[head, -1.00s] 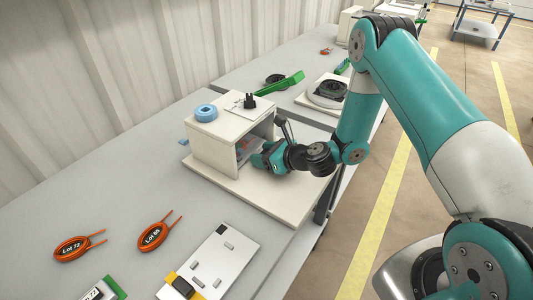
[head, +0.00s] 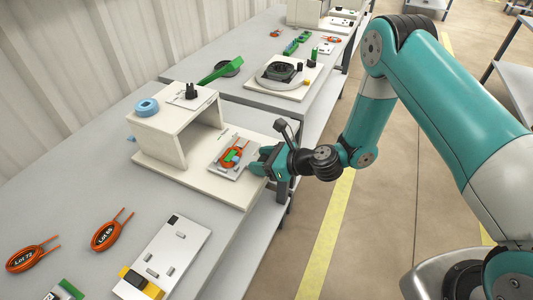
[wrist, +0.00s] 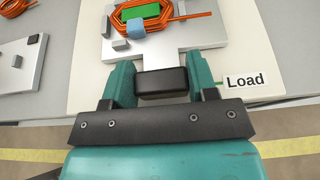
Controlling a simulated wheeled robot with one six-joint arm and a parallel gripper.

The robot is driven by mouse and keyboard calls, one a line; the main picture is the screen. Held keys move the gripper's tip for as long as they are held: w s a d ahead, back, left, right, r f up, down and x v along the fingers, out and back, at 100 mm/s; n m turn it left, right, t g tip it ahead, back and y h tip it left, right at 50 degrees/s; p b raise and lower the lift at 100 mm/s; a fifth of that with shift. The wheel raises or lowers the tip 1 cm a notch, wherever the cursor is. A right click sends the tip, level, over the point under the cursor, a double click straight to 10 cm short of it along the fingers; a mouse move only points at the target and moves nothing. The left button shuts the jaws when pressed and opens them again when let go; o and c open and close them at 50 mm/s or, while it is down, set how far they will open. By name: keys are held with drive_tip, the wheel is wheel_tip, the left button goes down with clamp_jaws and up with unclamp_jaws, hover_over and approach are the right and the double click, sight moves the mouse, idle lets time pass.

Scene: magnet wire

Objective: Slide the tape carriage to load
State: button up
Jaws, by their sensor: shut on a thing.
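The tape carriage (head: 232,158) is a light grey plate lying on the white base, out in front of the box-shaped housing (head: 178,125). It carries an orange coil with a green block and a small blue piece; it also shows in the wrist view (wrist: 178,42). My gripper (head: 262,161) is at the carriage's front end, near the base's front edge. In the wrist view my gripper (wrist: 161,85) is shut on the carriage's black handle (wrist: 162,82). A "Load" label (wrist: 246,81) lies on the base just right of the fingers, level with the handle.
A blue tape roll (head: 147,106) and a black knob sit on the housing. Orange coils tagged Lot 72 (head: 33,254) and Lot 65 (head: 112,230) lie on the bench. A grey plate (head: 163,257) is at the front. Open floor lies to the right.

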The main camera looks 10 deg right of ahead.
drive_tip(key=shift+s+d, duration=0.1)
drive_tip(key=shift+d, duration=0.05)
drive_tip(key=o, duration=1.3)
drive_tip(key=shift+d, duration=0.15)
drive_tip(key=v, duration=1.7)
drive_tip(key=shift+b, duration=0.45)
drive_tip(key=shift+r, duration=0.1)
